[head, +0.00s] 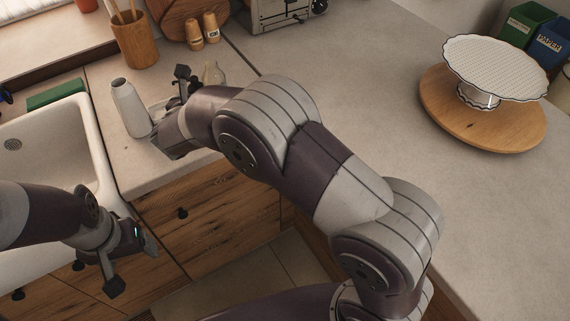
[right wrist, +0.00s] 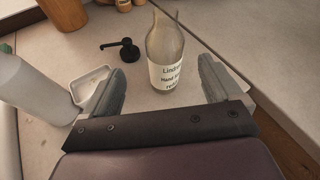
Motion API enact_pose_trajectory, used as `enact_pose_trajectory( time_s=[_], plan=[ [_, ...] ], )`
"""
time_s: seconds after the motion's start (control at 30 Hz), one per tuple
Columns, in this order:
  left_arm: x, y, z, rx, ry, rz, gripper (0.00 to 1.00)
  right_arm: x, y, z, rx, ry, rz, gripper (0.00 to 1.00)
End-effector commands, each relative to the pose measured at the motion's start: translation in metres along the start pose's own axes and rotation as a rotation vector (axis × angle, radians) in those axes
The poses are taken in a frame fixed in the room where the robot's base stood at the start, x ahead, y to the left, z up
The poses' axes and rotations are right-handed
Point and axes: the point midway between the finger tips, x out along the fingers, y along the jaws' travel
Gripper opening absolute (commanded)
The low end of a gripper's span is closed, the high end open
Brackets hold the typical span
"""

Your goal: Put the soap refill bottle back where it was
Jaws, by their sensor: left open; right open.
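The soap refill bottle (right wrist: 165,65) is clear glass with a white label reading in part "Hand". It stands upright on the counter in the right wrist view. It also shows in the head view (head: 213,74), partly hidden behind my right arm. My right gripper (right wrist: 160,72) is open, with one finger on each side of the bottle. I cannot tell if a finger touches it. My left gripper (head: 131,265) is open and empty, low in front of the wooden drawers.
A white bottle (head: 130,108) and a small white dish (right wrist: 90,88) stand left of my right gripper. A black pump-like piece (right wrist: 123,47) is near the glass bottle. A wooden utensil cup (head: 135,40) and two shakers stand behind.

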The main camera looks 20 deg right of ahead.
Motion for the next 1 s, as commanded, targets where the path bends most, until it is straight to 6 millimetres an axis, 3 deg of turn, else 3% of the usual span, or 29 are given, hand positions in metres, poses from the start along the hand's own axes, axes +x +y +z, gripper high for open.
enact_pose_trajectory(
  time_s=[0.07, 0.17, 0.2, 0.3, 0.4, 0.47, 0.5, 0.63, 1.0],
  plan=[
    [0.0, 0.0, 0.0, 0.0, 0.0, 0.0, 0.78, 0.004, -0.013, 0.008, -0.362, -0.002, 0.124, 0.92],
    [0.0, 0.0, 0.0, 0.0, 0.0, 0.0, 0.78, -0.01, -0.042, -0.014, -1.115, -0.03, 0.395, 0.92],
    [0.0, 0.0, 0.0, 0.0, 0.0, 0.0, 0.78, -0.025, -0.059, -0.034, -1.431, -0.055, 0.526, 0.92],
    [0.0, 0.0, 0.0, 0.0, 0.0, 0.0, 0.78, -0.078, -0.116, -0.099, -2.122, -0.163, 0.905, 0.92],
    [0.0, 0.0, 0.0, 0.0, 0.0, 0.0, 0.78, -0.132, -0.17, -0.15, -2.546, -0.319, 1.273, 0.92],
    [0.0, 0.0, 0.0, 0.0, 0.0, 0.0, 0.78, -0.155, -0.193, -0.169, -2.678, -0.406, 1.443, 0.92],
    [0.0, 0.0, 0.0, 0.0, 0.0, 0.0, 0.78, -0.166, -0.204, -0.178, 2.695, 0.448, -1.509, 0.92],
    [0.0, 0.0, 0.0, 0.0, 0.0, 0.0, 0.78, -0.182, -0.219, -0.189, 2.541, 0.482, -1.501, 0.92],
    [0.0, 0.0, 0.0, 0.0, 0.0, 0.0, 0.78, -0.182, -0.218, -0.19, 2.54, 0.484, -1.501, 0.92]
  ],
)
